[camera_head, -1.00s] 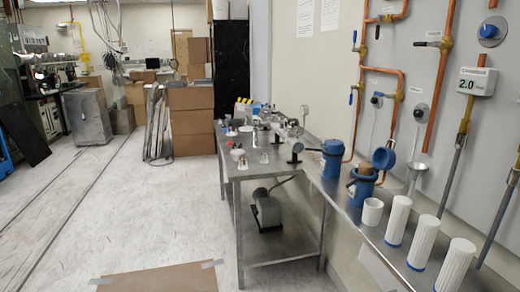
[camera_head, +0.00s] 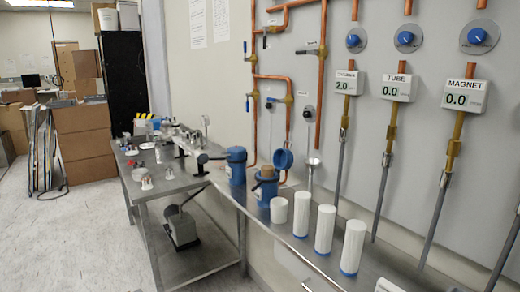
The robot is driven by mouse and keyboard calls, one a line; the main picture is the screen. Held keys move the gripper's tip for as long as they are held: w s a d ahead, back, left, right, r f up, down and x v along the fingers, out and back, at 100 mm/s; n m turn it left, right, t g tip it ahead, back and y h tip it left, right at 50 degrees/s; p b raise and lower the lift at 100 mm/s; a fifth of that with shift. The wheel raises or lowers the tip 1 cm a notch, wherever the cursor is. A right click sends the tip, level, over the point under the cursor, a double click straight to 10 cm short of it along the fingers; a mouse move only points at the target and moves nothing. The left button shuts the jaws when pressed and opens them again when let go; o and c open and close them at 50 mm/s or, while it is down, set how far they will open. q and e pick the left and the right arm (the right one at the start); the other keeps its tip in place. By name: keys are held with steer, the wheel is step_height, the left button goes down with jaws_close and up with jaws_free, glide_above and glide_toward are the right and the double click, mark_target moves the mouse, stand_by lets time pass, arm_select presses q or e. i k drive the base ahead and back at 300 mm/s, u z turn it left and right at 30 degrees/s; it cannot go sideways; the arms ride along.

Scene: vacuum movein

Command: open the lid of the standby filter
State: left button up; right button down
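Two blue filter housings stand on the metal bench along the wall. The farther blue housing (camera_head: 237,168) has its blue lid down on top. The nearer blue housing (camera_head: 265,191) has a brown cartridge (camera_head: 267,172) showing at its open top. A round blue lid (camera_head: 284,158) stands tipped up behind it, to the right. I cannot tell from any label which housing is the standby filter. Neither of my grippers is in view.
A white cup (camera_head: 279,210) and white cylinders with blue bases, the nearest largest (camera_head: 353,247), stand on the bench (camera_head: 262,216). Copper pipes (camera_head: 321,75) and gauges (camera_head: 396,88) cover the wall.

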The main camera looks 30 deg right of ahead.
mark_target(284, 158)
steer(key=u, duration=0.6)
steer(key=i, duration=1.9)
steer(key=z, duration=0.6)
